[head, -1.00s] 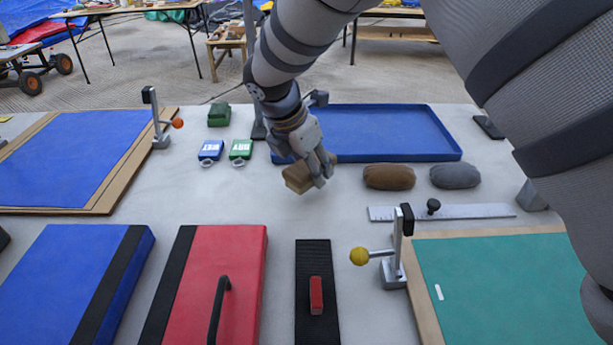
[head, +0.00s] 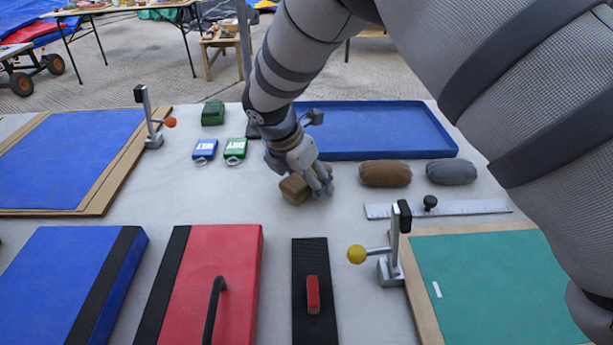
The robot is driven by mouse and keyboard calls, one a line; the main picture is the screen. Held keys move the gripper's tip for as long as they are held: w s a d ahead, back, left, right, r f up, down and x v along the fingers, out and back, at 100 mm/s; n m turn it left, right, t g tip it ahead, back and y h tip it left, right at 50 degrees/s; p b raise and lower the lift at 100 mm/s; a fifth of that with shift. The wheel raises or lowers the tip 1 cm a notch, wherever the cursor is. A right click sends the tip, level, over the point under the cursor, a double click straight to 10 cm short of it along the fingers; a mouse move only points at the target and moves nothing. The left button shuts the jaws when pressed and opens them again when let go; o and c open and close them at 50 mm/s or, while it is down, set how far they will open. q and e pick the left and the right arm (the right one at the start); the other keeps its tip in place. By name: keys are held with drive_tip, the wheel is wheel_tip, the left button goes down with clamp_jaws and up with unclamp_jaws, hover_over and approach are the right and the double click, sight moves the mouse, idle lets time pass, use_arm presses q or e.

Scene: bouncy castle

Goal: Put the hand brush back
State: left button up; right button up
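A tan wooden block that looks like the hand brush (head: 295,189) is in my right gripper (head: 318,185), left of the middle of the table's depth. The fingers close around its right part and hide some of it. The brush is at or just above the pale table top; I cannot tell whether it touches. Any bristles are hidden. A blue shallow tray (head: 440,143) lies right behind the gripper, partly covered by my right arm. My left gripper is not in view.
Brown (head: 386,173) and grey (head: 451,172) rounded pads lie to the right, a metal ruler (head: 470,209) before them. A yellow-knobbed clamp (head: 392,262) stands by a green board (head: 490,280). Red (head: 240,270) and blue (head: 60,280) panels lie in front.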

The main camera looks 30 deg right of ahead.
drive_tip(key=shift+s+a+f, duration=0.1)
drive_tip(key=shift+a, duration=0.05)
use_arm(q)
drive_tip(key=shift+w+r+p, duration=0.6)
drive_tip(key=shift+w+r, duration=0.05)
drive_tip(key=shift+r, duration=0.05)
use_arm(e)
drive_tip(key=v, duration=1.3)
drive_tip(key=shift+d+r, duration=0.2)
drive_tip(key=shift+d, duration=0.1)
